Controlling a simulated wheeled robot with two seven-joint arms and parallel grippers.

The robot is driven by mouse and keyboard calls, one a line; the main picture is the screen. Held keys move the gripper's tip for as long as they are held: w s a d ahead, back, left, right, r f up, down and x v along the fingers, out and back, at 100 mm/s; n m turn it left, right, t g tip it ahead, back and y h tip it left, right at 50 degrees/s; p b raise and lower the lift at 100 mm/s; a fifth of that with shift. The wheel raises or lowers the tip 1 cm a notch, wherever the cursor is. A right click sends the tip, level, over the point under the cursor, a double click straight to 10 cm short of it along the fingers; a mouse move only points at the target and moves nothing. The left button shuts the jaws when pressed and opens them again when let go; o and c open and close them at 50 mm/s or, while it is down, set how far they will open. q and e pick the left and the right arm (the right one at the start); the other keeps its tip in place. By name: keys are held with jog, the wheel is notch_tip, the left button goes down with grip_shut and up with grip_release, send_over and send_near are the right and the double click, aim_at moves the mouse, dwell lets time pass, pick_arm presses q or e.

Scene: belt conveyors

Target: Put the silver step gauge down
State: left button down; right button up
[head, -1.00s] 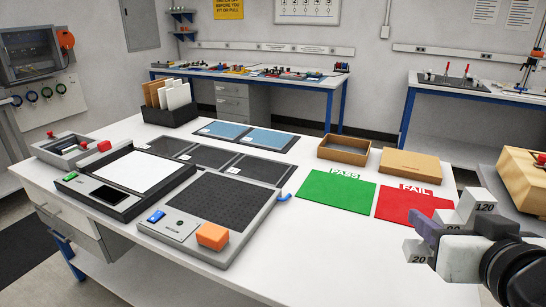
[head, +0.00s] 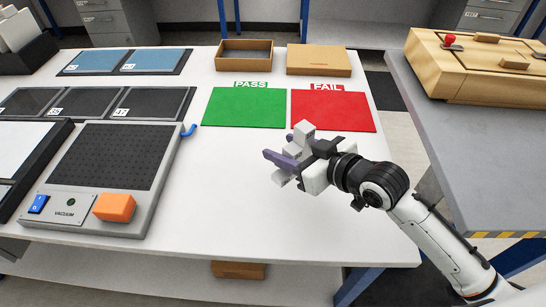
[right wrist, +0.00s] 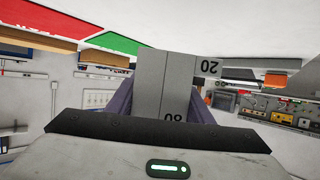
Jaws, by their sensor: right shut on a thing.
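The silver step gauge (head: 302,130) is a grey stepped block held in my right gripper (head: 286,160). In the right wrist view the gauge (right wrist: 165,80) stands between the two purple fingers, with the numbers 20 and 80 on it. The fingers are shut on it. In the head view the gripper and gauge are over the white table (head: 230,205), in front of the red FAIL mat (head: 335,108) and right of the vacuum plate. The gap below the gauge is hard to judge. My left gripper is not in view.
The green PASS mat (head: 244,110) lies left of the FAIL mat, both bare. The vacuum plate (head: 115,160) with an orange block (head: 114,207) stands at left. An open box (head: 244,53) and a closed box (head: 318,60) are behind. The front middle of the table is clear.

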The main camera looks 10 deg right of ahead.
notch_tip(320, 180, down, 7)
jog(key=shift+w+r, duration=0.1)
jog(key=shift+b, duration=0.3)
jog(key=o, duration=1.3)
jog(key=shift+c, duration=0.2)
jog(key=shift+s+d, duration=0.15)
jog(key=shift+s, duration=0.05)
jog(key=v, duration=1.1)
jog(key=shift+s+d+r, duration=0.15)
jog(key=shift+s, duration=0.1)
